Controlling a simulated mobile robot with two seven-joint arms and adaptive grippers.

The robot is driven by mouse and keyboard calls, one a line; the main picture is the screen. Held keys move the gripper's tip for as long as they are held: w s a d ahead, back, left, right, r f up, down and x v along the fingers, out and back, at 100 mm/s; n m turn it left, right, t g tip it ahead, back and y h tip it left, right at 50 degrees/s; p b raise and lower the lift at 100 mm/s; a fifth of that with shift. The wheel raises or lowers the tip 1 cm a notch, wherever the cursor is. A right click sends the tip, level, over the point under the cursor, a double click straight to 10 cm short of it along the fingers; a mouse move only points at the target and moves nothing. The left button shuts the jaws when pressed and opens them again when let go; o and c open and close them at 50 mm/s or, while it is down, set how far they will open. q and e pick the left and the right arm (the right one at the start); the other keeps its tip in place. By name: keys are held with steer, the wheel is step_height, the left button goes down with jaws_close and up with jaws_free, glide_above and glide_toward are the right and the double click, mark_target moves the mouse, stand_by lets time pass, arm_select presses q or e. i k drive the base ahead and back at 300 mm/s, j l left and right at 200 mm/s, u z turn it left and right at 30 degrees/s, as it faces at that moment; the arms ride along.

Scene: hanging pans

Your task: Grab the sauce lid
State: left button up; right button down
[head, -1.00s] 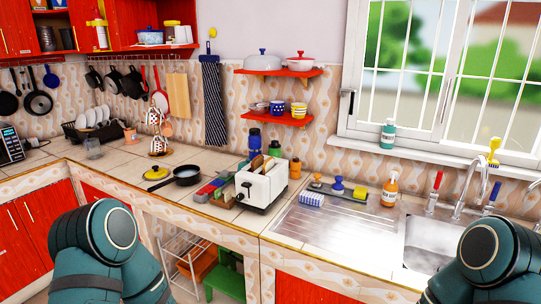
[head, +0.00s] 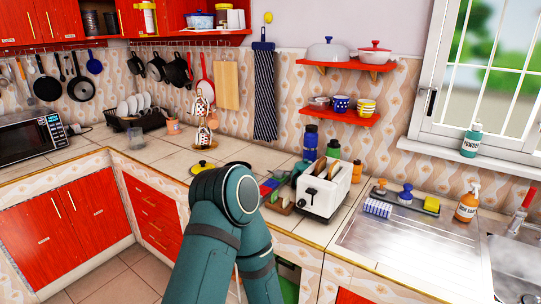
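The lid (head: 203,168), yellow with a dark knob, lies on the tiled counter left of the toaster. My arm (head: 235,215) comes up from the bottom and covers the lower part of the lid. The dark saucepan that stood beside the lid is almost wholly hidden behind this arm. Neither gripper shows in the head view, so I cannot see the fingers or whether they hold anything.
A white toaster (head: 322,190) with bread stands right of the arm, with bottles (head: 333,148) behind it. A cup stand (head: 202,125) is behind the lid. A glass (head: 136,138) and dish rack (head: 140,115) are left. The counter between is bare.

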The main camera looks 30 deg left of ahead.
mark_target(202, 166)
steer(key=i+j+z, duration=0.1)
steer(key=j+z, duration=0.15)
steer(key=j, duration=0.75)
steer(key=j+z, duration=0.25)
steer(key=j, duration=0.75)
steer(key=j+z, duration=0.1)
steer(key=j, duration=1.9)
